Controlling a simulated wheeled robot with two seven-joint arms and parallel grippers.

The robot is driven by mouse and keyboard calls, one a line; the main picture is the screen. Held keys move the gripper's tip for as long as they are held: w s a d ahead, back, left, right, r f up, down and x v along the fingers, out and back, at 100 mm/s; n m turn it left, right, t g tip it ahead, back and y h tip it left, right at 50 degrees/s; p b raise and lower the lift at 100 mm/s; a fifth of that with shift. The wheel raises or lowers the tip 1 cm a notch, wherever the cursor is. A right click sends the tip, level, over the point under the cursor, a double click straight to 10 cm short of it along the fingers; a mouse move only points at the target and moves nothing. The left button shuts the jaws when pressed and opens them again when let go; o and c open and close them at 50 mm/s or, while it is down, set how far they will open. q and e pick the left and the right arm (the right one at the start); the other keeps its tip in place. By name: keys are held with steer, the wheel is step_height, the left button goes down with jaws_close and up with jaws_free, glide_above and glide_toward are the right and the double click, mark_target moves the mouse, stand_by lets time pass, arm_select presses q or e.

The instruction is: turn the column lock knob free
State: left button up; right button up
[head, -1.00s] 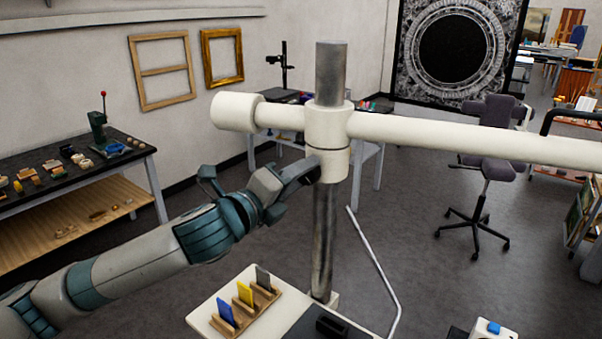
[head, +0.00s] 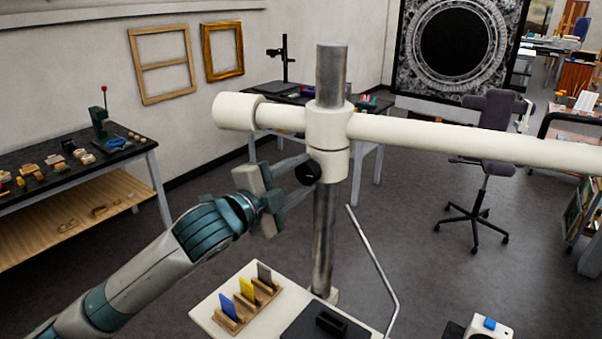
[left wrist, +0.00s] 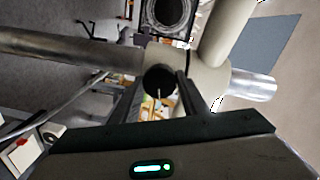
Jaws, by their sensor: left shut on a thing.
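The column lock knob (head: 308,172) is a small dark round knob on the cream collar (head: 328,148) around the steel column (head: 324,235). In the left wrist view the knob (left wrist: 159,79) faces the camera, with a pale line on it. My left gripper (head: 304,174) reaches it from the left. Its fingers lie on either side of the knob and are shut on it. Part of the knob's sides is hidden by the fingers. My right gripper is in neither view.
A cream boom (head: 470,138) runs right from the collar. Below, a pale board (head: 208,312) carries a wooden rack with several coloured cards. A thin bent rod (head: 375,262) rises right of the column. A workbench (head: 100,160) stands at the left wall.

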arm_select(q)
steer(key=shift+n, duration=0.4)
steer(key=o, duration=1.1)
steer(key=shift+c, duration=0.2)
steer(key=shift+a, duration=0.1)
